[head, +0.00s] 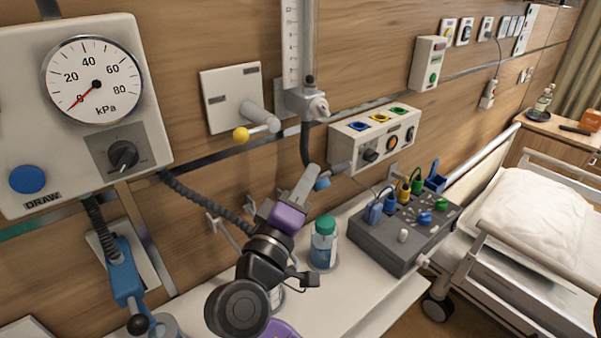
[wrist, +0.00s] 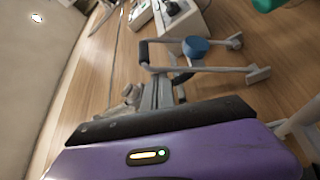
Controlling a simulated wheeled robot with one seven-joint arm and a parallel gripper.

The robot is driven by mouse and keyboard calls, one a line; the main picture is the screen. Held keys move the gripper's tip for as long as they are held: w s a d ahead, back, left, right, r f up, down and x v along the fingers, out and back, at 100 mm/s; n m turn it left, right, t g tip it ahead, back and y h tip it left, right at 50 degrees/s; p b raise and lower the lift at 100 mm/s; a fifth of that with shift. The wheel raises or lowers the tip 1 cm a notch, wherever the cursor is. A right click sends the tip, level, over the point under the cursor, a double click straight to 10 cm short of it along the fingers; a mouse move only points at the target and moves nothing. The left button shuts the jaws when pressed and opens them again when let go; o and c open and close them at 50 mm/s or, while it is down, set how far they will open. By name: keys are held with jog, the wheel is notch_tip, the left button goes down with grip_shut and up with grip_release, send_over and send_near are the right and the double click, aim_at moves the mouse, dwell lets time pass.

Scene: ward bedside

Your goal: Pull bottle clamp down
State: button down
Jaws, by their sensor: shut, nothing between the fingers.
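A U-shaped frame with two pale rods on wall plates, seemingly the bottle clamp (head: 217,224), stands out from the wooden wall behind my arm. In the wrist view the clamp (wrist: 215,70) shows both rods and a dark crossbar at its near end. My gripper (head: 308,174) is shut and empty, pointing up and to the right. In the wrist view my gripper (wrist: 160,88) overlaps the crossbar; I cannot tell whether they touch. A green-capped bottle (head: 324,243) stands upright on the shelf, right of my gripper. My arm hides part of the clamp.
A grey device (head: 400,238) with coloured connectors occupies the shelf (head: 375,305) at right. A pressure gauge (head: 94,80) hangs left. The bed (head: 530,215) is at far right.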

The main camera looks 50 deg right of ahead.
jog(key=shift+s+a+f, duration=0.15)
jog(key=shift+s+f, duration=0.25)
jog(key=shift+s, duration=0.05)
dwell(0.5)
notch_tip(320, 180, up, 20)
jog(key=p, duration=0.1)
dwell(0.3)
